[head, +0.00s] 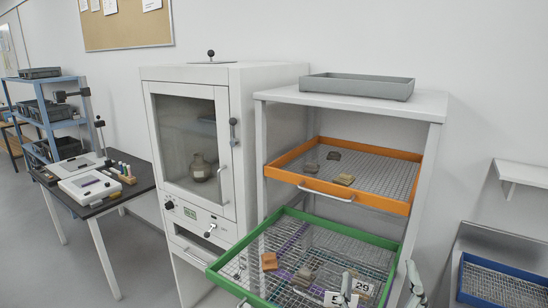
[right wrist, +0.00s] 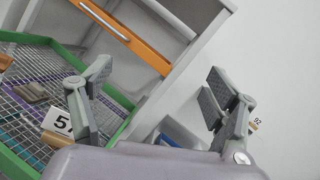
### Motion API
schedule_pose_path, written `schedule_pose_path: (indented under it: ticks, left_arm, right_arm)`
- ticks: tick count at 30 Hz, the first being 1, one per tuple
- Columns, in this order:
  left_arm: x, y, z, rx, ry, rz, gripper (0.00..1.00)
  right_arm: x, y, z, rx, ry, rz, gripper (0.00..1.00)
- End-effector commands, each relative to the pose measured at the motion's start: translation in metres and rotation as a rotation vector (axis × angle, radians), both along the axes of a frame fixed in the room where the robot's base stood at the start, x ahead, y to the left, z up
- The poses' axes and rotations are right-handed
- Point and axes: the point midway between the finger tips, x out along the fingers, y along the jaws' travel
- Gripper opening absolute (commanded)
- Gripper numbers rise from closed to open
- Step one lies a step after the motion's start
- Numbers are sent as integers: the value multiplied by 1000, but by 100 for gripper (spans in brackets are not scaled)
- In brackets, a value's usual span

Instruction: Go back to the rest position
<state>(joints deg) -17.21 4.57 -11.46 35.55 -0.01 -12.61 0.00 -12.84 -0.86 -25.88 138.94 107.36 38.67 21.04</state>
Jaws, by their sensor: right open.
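My right gripper (head: 380,284) is at the bottom right of the head view, at the front right of the green-framed mesh tray (head: 226,262). In the right wrist view its two fingers (right wrist: 158,108) stand wide apart with nothing between them. The green tray juts out from the white rack (head: 262,150). An orange-brown sherd (head: 269,261) and a grey-brown sherd (head: 304,276) lie on its mesh. My left gripper is not in view.
An orange-framed mesh tray (head: 290,178) with several sherds sits above the green one. A grey tray (head: 356,86) is on the rack top. A white cabinet (head: 232,75) stands left, a black table (head: 135,181) beyond it. A blue-framed tray (head: 500,286) is at far right.

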Motion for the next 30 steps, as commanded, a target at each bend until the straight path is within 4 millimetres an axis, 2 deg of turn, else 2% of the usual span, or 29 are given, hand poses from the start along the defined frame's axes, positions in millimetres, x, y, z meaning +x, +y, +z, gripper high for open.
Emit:
schedule_pose_path:
  ticks: [1,4,6,8,11,14,16,20,21,24,27,30]
  left_arm:
    - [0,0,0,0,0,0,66]
    - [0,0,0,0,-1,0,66]
    - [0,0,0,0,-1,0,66]
    - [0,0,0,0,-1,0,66]
    - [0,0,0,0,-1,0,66]
    - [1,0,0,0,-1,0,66]
    - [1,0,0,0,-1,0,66]
    - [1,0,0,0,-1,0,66]
    - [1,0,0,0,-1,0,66]
    - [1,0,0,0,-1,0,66]
    - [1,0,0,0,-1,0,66]
    - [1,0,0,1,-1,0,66]
  right_arm:
    - [-6,5,15,-141,-63,5,81]
    - [-20,30,39,-446,-172,36,81]
    - [-28,54,43,-668,-225,70,81]
    - [-35,77,37,-865,-254,110,81]
    - [-45,112,9,-1192,-270,202,81]
    - [-53,137,-41,-1515,-244,326,81]
    - [-61,144,-85,-1732,-197,433,81]
    - [-80,128,-173,-2095,-49,677,81]
    - [-89,117,-199,-2187,8,757,81]
    - [-110,85,-246,-2352,150,939,81]
    - [-131,52,-278,-2458,285,1097,81]
    - [-153,21,-300,-2524,419,1243,81]
